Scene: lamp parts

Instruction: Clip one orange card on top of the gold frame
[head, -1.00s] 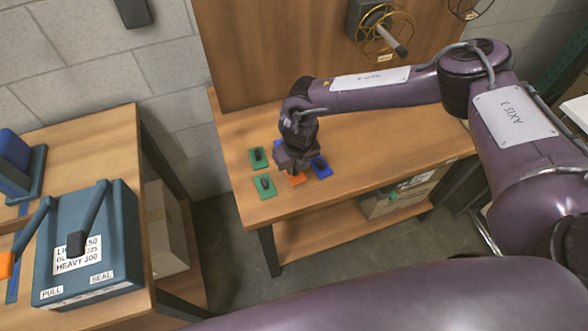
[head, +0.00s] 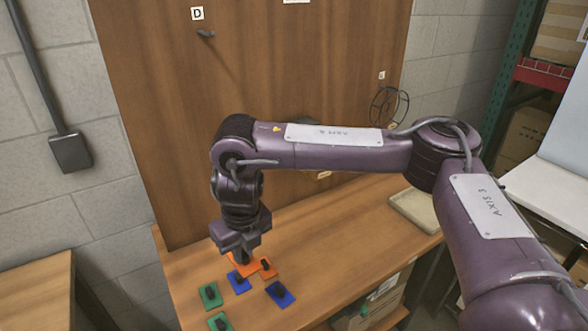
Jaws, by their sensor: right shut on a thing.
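My right gripper (head: 240,256) points down just above the wooden bench and is shut on an orange card (head: 247,259), partly hidden by the fingers. A second orange card (head: 268,270) with a dark clip lies on the bench just right of it. The gold frame is hidden behind my right arm; only a small yellowish tag (head: 323,174) shows below the arm, where the frame seems to be. My left gripper is out of view.
Blue cards (head: 280,294) and green cards (head: 210,296) with dark clips lie around the gripper. A dark round wire frame (head: 388,106) is on the upright board (head: 150,120) at right. A shallow tray (head: 415,208) sits at the bench's right end. The bench middle is clear.

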